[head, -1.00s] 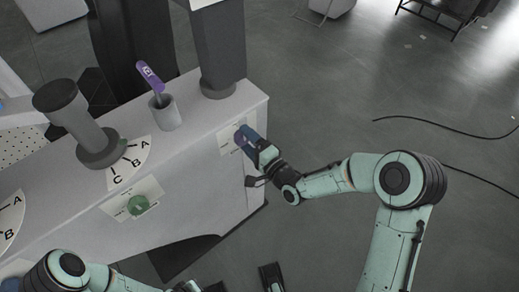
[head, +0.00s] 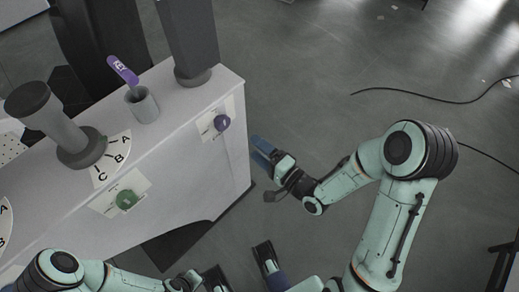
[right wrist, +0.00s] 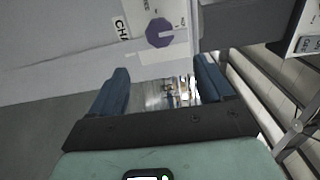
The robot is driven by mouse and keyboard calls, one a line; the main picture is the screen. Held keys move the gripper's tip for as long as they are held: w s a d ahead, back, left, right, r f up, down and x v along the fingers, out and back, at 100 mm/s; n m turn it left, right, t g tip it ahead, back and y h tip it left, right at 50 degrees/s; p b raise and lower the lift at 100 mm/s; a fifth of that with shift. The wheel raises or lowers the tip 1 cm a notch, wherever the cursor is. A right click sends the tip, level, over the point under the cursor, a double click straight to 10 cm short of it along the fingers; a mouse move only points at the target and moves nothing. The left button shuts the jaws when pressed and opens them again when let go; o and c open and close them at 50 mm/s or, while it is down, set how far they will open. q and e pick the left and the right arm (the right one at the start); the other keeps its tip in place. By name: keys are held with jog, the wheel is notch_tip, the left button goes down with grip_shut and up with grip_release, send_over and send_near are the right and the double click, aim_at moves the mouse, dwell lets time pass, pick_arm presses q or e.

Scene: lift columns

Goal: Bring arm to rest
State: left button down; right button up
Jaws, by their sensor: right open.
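My right gripper (head: 262,152) is open and empty, with blue fingers, in free air just right of the cabinet's end. It stands apart from the purple knob (head: 222,123) on the cabinet's front. In the right wrist view both blue fingers (right wrist: 162,95) are spread with nothing between them, and the purple knob (right wrist: 159,33) shows beyond them. My left arm comes in at the bottom left; its gripper end is not clear at the lower edge, so I cannot tell its jaw state.
The pale cabinet (head: 185,185) carries a green knob (head: 126,199), a grey lever post (head: 60,130) beside an A-B-C dial (head: 113,160), and a grey cup (head: 143,104) holding a purple KEY tag (head: 122,68). A black cable (head: 420,96) lies on the open floor at right.

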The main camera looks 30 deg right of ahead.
dwell(0.3)
jog(key=s+a+f+n+g+h, duration=0.15)
jog(key=f+g, duration=0.25)
jog(key=f, duration=0.6)
jog(key=s+d+f+n+g+h, duration=0.1)
jog(key=s+f+n+g+h, duration=0.2)
jog(key=f, duration=0.8)
jog(key=s+a+f+n+g+y, duration=0.1)
jog(key=s+a+f+n+g, duration=0.25)
jog(key=s+f+g, duration=0.65)
pick_arm(q)
jog(key=s+d+r+g+p, duration=0.1)
jog(key=s+r+p, duration=0.1)
jog(key=r+p, duration=0.6)
jog(key=s+d+r+g+p, duration=0.1)
jog(key=s+r+p, duration=0.1)
jog(key=r+p, duration=0.6)
jog(key=shift+r+h+p, duration=0.3)
jog(key=shift+r+p, duration=0.05)
jog(key=shift+p, duration=0.05)
pick_arm(e)
jog(key=s+a+r+n, duration=0.1)
jog(key=s+r, duration=0.3)
jog(key=r, duration=0.3)
jog(key=s+a+r+n+g, duration=0.1)
jog(key=s+r, duration=0.4)
jog(key=r, duration=0.2)
jog(key=shift+a+r+y, duration=0.15)
jog(key=shift+r+y, duration=0.25)
jog(key=shift+y, duration=0.05)
